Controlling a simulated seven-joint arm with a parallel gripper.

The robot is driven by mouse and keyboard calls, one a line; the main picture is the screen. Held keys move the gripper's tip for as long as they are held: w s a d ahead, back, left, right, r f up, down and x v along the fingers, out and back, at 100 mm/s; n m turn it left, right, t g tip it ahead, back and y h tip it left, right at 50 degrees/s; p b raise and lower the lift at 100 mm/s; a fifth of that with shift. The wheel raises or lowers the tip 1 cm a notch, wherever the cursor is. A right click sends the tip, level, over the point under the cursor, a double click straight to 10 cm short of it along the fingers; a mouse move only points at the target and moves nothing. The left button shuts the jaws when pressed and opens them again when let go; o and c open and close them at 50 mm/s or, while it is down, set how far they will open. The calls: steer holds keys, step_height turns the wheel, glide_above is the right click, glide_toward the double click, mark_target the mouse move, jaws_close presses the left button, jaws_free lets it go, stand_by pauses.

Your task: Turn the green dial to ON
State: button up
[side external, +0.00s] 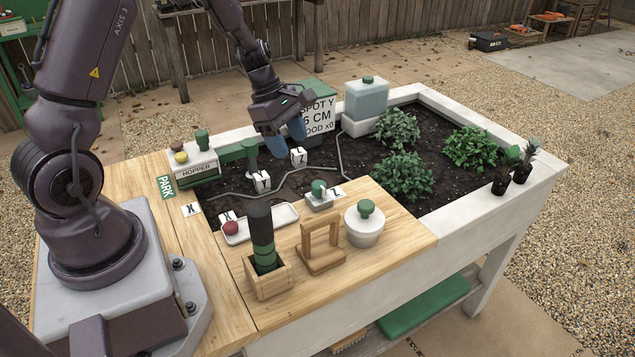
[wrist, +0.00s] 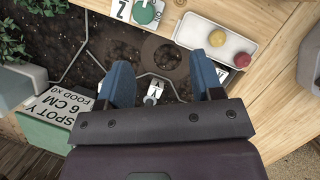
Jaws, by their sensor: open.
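A round green knob (side external: 318,187), which looks like the green dial, sits on a small grey block at the near edge of the soil, beside a white letter card. The wrist view shows a round green top (wrist: 144,12) beside a similar card at the top edge. I cannot read an ON mark or tell the knob's setting. My gripper (side external: 285,136) is open and empty, with blue fingers pointing down above the soil, behind and left of the knob. In the wrist view my gripper (wrist: 160,65) has soil and a lettered marker between and below its fingers.
A hopper (side external: 196,172) with green and yellow knobs stands at left. A white tray (side external: 262,224), a wooden holder with a dark handle (side external: 262,240), a wooden handle block (side external: 320,250) and a white lidded pot (side external: 364,228) stand near. Plants (side external: 404,175) fill the right.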

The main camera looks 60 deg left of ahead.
mark_target(318, 184)
steer(key=w+d+f+n, duration=0.1)
steer(key=f, duration=0.2)
steer(key=w+d+f+n, duration=0.1)
steer(key=w+f, duration=0.1)
steer(key=f, duration=0.2)
steer(key=w+d+f+n, duration=0.1)
steer(key=w+f, duration=0.1)
steer(key=f, duration=0.2)
steer(key=shift+f+t, duration=0.1)
steer(key=shift+t, duration=0.3)
steer(key=c, duration=0.9)
